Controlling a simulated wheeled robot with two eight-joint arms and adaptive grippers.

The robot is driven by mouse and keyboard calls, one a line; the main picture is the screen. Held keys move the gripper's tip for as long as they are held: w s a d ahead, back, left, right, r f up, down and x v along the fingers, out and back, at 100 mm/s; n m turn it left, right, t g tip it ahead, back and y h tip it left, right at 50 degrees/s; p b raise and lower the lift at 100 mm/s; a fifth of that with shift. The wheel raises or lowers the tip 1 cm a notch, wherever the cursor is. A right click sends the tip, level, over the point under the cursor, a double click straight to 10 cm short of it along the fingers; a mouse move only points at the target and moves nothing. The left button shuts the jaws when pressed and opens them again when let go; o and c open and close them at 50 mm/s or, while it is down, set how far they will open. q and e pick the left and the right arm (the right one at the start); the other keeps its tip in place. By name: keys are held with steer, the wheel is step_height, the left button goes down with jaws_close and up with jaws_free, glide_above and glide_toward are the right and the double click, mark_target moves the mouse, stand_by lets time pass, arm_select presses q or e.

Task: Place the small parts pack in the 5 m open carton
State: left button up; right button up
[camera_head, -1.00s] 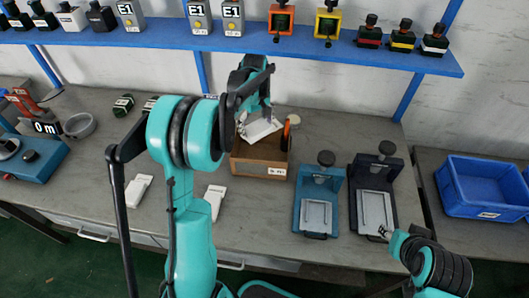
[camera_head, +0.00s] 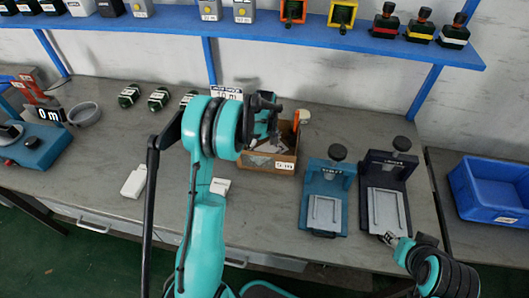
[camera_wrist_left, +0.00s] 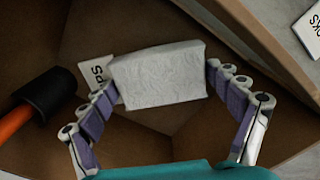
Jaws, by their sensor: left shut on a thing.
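The small parts pack is a white, wrinkled block (camera_wrist_left: 158,75) in the left wrist view. My left gripper (camera_wrist_left: 160,88) is shut on it, one finger at each side. The pack is over the inside of the brown open carton (camera_wrist_left: 150,22), whose walls surround it; I cannot tell whether it touches the bottom. In the head view the carton (camera_head: 258,162) stands on the bench with a "5 m" label, and my left gripper (camera_head: 264,140) points down into it, with the pack largely hidden. My right gripper (camera_head: 391,239) is at the lower right, its fingers too small to judge.
An orange-handled tool with a black end (camera_wrist_left: 45,100) leans in the carton. White packs (camera_head: 134,181) (camera_head: 220,187) lie on the bench. A blue fixture (camera_head: 326,190) and a dark fixture (camera_head: 386,185) stand right of the carton. A blue bin (camera_head: 490,190) is further right. A blue shelf (camera_head: 265,35) runs above.

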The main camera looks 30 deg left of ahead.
arm_select(q)
steer(key=shift+f, duration=0.1)
steer(key=shift+f, duration=0.1)
steer(key=o, duration=0.9)
